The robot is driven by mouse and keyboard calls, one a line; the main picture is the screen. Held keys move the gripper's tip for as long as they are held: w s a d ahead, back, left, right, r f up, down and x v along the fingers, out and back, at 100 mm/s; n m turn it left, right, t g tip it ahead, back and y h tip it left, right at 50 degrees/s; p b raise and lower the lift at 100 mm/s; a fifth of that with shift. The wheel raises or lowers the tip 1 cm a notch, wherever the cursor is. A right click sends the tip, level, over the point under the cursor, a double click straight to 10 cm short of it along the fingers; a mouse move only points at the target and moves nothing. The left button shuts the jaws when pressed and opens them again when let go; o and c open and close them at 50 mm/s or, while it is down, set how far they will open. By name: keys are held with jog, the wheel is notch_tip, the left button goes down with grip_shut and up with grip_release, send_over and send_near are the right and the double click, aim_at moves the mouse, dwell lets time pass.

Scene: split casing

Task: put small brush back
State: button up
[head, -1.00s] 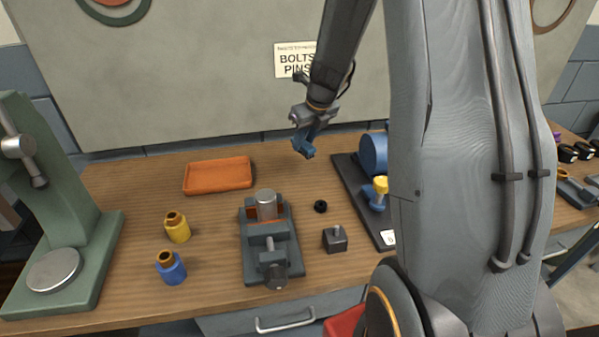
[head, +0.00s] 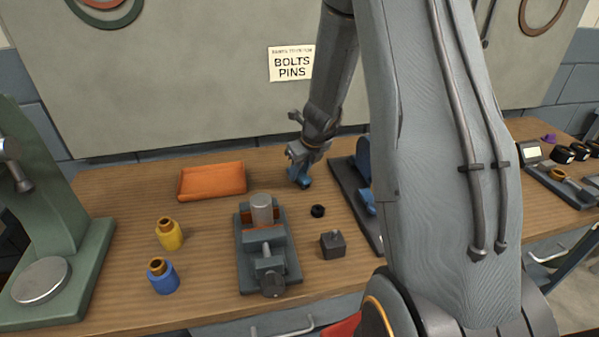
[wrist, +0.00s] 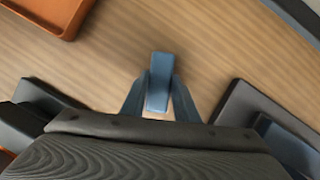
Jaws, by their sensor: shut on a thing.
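My gripper (head: 298,160) is over the back middle of the wooden bench, pointing down, to the right of the orange tray. It is shut on a blue block-like piece, likely the small brush (head: 304,182). In the wrist view the brush (wrist: 159,82) sits between the two fingers and shows as a plain blue end; its bristles cannot be made out. In the head view it is low near the bench top; I cannot tell whether it touches.
The orange tray (head: 184,190) lies left of my gripper. A grey vise (head: 250,262) holding a metal cylinder stands in front, with a black ring (head: 318,211) and a dark block (head: 333,244) beside it. A dark base plate (head: 343,178) is right. Yellow (head: 170,236) and blue (head: 163,279) bottles stand left.

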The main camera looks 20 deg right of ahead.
jog(key=shift+f, duration=0.2)
jog(key=o, duration=1)
jog(key=shift+r, duration=0.1)
jog(key=p+v, duration=0.1)
jog(key=v, duration=1.1)
jog(key=shift+r, duration=0.1)
